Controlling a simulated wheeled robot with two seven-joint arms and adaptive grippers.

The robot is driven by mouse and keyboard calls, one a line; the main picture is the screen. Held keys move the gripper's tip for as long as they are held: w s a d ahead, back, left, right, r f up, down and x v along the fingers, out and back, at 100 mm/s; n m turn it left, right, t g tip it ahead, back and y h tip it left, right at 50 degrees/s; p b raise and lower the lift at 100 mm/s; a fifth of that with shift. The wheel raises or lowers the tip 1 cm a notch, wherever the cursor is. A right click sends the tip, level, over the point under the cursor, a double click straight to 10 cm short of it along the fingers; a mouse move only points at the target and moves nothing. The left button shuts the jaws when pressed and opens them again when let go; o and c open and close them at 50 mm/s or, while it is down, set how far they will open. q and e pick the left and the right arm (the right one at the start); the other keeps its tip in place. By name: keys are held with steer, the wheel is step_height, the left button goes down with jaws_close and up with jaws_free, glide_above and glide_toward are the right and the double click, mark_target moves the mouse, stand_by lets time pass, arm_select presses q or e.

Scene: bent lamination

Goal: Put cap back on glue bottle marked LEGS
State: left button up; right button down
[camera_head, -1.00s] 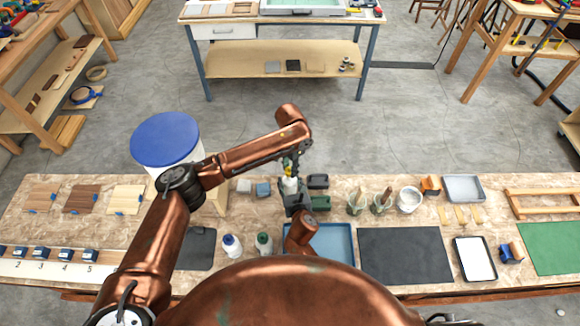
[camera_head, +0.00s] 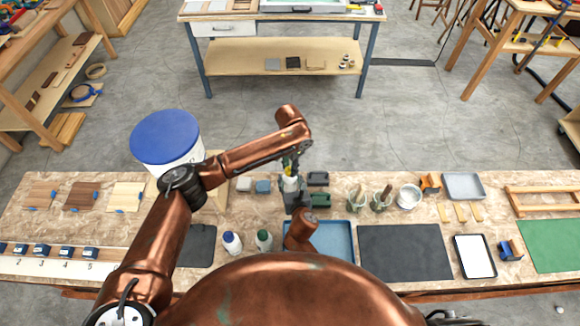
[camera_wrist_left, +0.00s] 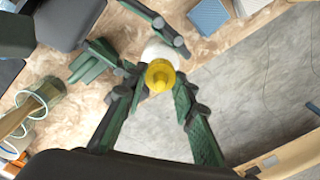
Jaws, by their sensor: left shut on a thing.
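The white glue bottle (camera_head: 290,183) is upright over the middle of the bench, between the fingers of my right gripper (camera_head: 297,196). Its label cannot be read. My left gripper (camera_head: 290,162) comes down from above and is shut on the yellow cap (camera_wrist_left: 160,75). In the left wrist view the cap sits between the left fingers, right over the white bottle (camera_wrist_left: 160,50). The dark green fingers of my right gripper reach around the bottle from the upper left there. Whether cap and bottle touch cannot be told.
A bottle with a blue cap (camera_head: 232,243) and one with a green cap (camera_head: 264,241) stand at the bench front. A blue tray (camera_head: 335,240) and a black mat (camera_head: 405,253) lie to the right. Brush cups (camera_head: 356,203) stand behind the mat.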

arm_select(q)
steer(key=shift+f, duration=0.35)
steer(key=m, duration=1.4)
steer(key=shift+s+m, duration=0.1)
steer(key=shift+m, duration=0.3)
steer(key=m, duration=0.5)
steer(key=shift+m, duration=0.4)
steer(key=m, duration=0.7)
steer(key=shift+a+m, duration=0.1)
steer(key=shift+m, duration=0.3)
steer(key=m, duration=0.3)
steer(key=shift+m, duration=0.3)
steer(key=m, duration=0.3)
steer(key=shift+m, duration=0.4)
